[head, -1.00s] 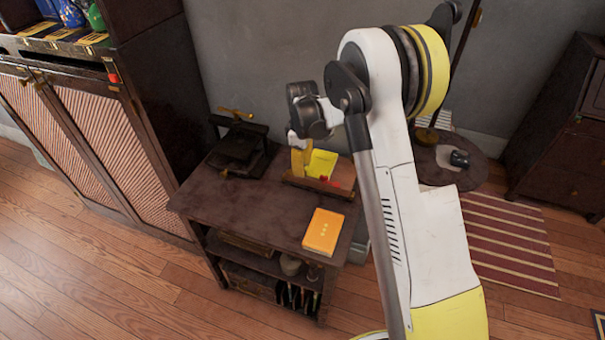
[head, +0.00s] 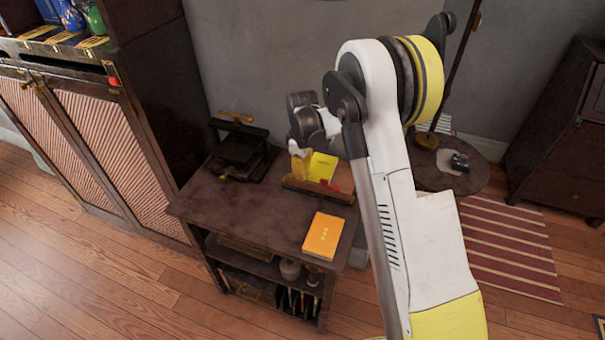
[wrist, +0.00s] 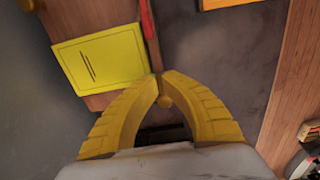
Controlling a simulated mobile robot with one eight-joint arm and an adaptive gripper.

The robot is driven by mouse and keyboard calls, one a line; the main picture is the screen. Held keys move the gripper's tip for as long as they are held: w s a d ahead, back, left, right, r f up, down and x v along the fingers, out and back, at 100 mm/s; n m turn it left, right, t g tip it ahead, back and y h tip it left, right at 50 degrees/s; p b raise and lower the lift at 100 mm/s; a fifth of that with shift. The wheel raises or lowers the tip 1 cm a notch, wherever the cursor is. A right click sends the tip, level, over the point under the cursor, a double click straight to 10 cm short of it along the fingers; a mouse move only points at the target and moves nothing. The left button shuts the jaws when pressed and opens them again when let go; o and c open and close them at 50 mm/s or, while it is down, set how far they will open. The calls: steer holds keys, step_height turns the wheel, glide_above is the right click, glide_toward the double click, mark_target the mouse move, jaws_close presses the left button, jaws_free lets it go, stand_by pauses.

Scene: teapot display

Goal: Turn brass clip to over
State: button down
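A wooden holder (head: 318,194) stands on the dark side table, with a yellow card (head: 321,167) and a small red piece on it. The yellow card also shows at upper left in the wrist view (wrist: 100,60). My gripper (wrist: 159,77) is over the holder, its yellow fingers closed together at the tips. My gripper also shows in the head view (head: 301,172).
An orange book (head: 323,236) lies near the front right of the dark side table (head: 235,217). A black press-like device (head: 238,155) stands at its back left. A tall cabinet (head: 100,150) is on the left, and a round table (head: 430,172) on the right.

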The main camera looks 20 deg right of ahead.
steer(key=shift+m, duration=0.3)
steer(key=m, duration=0.4)
steer(key=shift+m, duration=0.4)
steer(key=m, duration=1.2)
steer(key=shift+m, duration=0.3)
steer(key=c, duration=1.6)
jaws_free()
